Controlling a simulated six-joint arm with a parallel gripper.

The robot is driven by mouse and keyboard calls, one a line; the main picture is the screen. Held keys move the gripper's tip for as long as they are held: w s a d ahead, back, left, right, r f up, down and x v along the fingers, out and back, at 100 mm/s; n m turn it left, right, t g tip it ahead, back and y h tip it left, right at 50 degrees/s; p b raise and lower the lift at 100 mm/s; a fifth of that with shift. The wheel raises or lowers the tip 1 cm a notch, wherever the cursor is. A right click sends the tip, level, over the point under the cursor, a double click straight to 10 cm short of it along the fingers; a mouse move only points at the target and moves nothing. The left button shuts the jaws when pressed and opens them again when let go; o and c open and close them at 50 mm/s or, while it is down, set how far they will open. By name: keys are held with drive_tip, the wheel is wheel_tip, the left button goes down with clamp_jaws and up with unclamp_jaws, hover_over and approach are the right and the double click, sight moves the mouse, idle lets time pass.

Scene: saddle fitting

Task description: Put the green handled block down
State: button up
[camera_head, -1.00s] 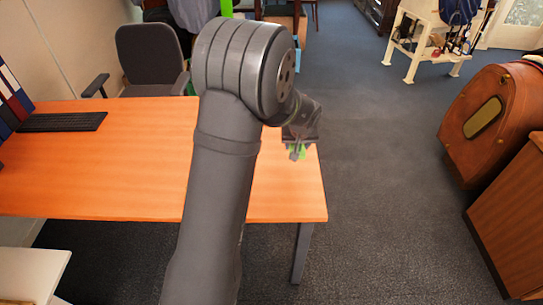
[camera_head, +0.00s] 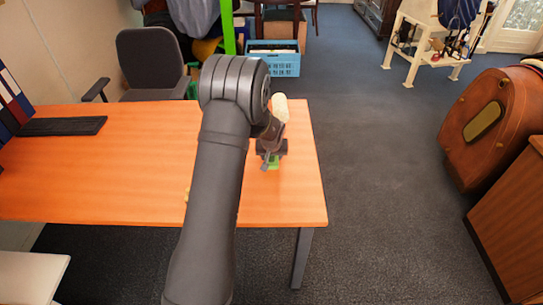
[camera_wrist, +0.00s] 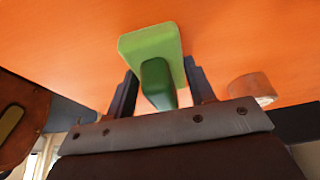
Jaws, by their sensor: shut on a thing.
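The green handled block (camera_wrist: 150,42) shows in the wrist view as a light green plate with a darker green handle. The handle is between the two dark fingers of my gripper (camera_wrist: 162,88), which is shut on it. In the head view my gripper (camera_head: 270,158) is over the right part of the orange table (camera_head: 100,170). The plate faces the table top in the wrist view. I cannot tell whether it touches the table.
A beige rounded piece (camera_head: 280,107) stands behind my gripper on the table. A round wooden piece (camera_wrist: 252,88) is beside the right finger in the wrist view. A small yellow thing (camera_head: 187,194) is partly hidden by my arm. A keyboard (camera_head: 62,126) lies at the left.

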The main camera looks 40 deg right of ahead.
drive_tip(key=shift+f, duration=0.15)
drive_tip(key=o, duration=1)
drive_tip(key=v, duration=1.2)
drive_tip(key=x, duration=1.2)
